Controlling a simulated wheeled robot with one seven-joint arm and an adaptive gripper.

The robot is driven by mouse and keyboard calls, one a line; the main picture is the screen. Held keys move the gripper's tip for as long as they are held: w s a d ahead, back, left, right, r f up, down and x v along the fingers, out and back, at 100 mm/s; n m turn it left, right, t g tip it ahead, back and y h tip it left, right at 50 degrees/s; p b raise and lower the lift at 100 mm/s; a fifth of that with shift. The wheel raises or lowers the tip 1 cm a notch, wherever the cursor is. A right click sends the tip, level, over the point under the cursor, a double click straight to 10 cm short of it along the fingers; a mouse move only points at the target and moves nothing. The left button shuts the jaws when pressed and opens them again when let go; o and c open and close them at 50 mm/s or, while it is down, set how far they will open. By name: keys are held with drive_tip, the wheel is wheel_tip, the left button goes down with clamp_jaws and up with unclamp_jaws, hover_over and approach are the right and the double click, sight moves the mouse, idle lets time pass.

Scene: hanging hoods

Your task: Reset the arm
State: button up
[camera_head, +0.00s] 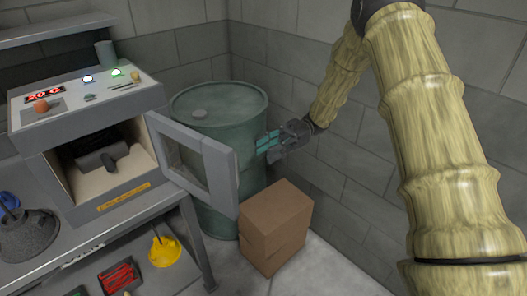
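My arm (430,130) comes down the right side of the picture in pale yellow, ribbed segments and bends back toward the middle. My gripper (267,142) points left, with teal finger pads in front of the green barrel and just right of the open door. No object shows clearly between the fingers. The fingers are small and seen from the side, so whether they are apart or shut is unclear.
A grey box-shaped machine (60,130) stands on a bench at left, its windowed door (223,178) swung open. A dark object (100,158) lies inside. A green barrel (220,108) and stacked brown boxes (278,220) stand near my gripper. A grey cone (28,235) is on the bench.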

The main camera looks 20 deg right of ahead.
drive_tip(key=shift+f, duration=0.1)
idle(0.3)
drive_tip(key=a+f+m+t+h, duration=0.1)
drive_tip(key=a+f+m+t, duration=0.5)
drive_tip(key=f, duration=0.4)
drive_tip(key=a+f+m+t+h, duration=0.1)
drive_tip(key=a+f+m+t, duration=0.3)
drive_tip(key=f+m+t, duration=0.45)
drive_tip(key=s+d+f+m+h, duration=0.1)
drive_tip(key=s+f+m+h, duration=0.2)
drive_tip(key=f, duration=0.5)
drive_tip(key=s+d+f+m+h, duration=0.1)
drive_tip(key=s+d+f+h, duration=0.1)
drive_tip(key=s+f+h, duration=0.4)
drive_tip(key=s+d+f+m+g+h, duration=0.1)
drive_tip(key=s+d+f+g, duration=0.1)
drive_tip(key=s, duration=0.8)
drive_tip(key=s+d+f+m+g+h, duration=0.2)
drive_tip(key=s+f, duration=0.2)
drive_tip(key=s, duration=0.5)
drive_tip(key=s+d+f+m+g+h, duration=0.1)
drive_tip(key=s+d+f+g+h, duration=0.1)
drive_tip(key=s, duration=0.8)
drive_tip(key=shift+s+d+f+m+g, duration=0.35)
drive_tip(key=shift+d+f+g, duration=0.2)
drive_tip(key=shift+f, duration=0.1)
